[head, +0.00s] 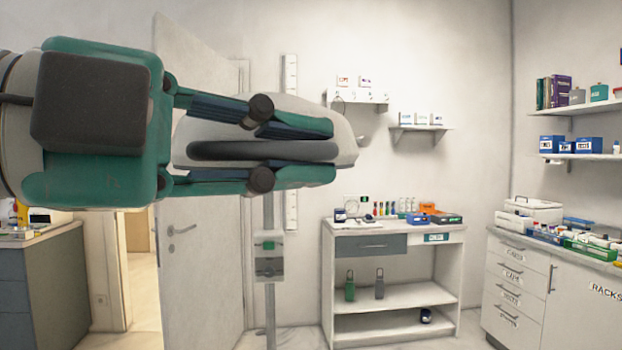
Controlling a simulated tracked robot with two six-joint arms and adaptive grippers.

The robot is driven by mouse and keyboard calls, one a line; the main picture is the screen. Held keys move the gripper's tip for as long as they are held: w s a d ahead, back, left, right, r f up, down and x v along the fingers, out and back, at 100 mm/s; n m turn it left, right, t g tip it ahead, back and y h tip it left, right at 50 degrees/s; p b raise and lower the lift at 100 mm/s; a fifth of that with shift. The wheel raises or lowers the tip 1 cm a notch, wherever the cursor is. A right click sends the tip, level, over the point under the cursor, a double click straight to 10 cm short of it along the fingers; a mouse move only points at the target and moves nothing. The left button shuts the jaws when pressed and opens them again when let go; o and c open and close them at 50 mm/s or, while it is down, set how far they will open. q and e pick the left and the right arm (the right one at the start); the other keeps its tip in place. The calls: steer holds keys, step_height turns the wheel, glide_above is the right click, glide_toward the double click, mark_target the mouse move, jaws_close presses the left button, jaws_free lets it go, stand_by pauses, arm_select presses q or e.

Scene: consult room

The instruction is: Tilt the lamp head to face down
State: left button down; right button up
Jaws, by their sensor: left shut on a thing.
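The lamp head (343,118) is a pale rounded shell with a dark grey bar (230,151) along its near side. It sits at the upper middle of the head view, on top of a thin grey upright pole (269,305). My left gripper (318,151), green and black, comes in from the left and is shut on the dark bar, one finger above it and one below. The gripper's fingers hide part of the lamp head, and its lit face is not visible. My right gripper is not in view.
A small box with a green mark (269,256) is on the pole. Behind stand a white door (190,270), a shelf unit (390,297) with bottles and tubes, and wall shelves (420,128). A drawer cabinet (550,290) with boxes on top is at the right.

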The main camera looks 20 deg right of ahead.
arm_select(q)
steer(key=shift+f, duration=0.15)
steer(key=c, duration=1.2)
jaws_free()
steer(key=shift+d, duration=0.1)
steer(key=shift+s+a, duration=0.1)
steer(key=shift+a, duration=0.35)
steer(key=v, duration=1.1)
steer(key=shift+a, duration=0.1)
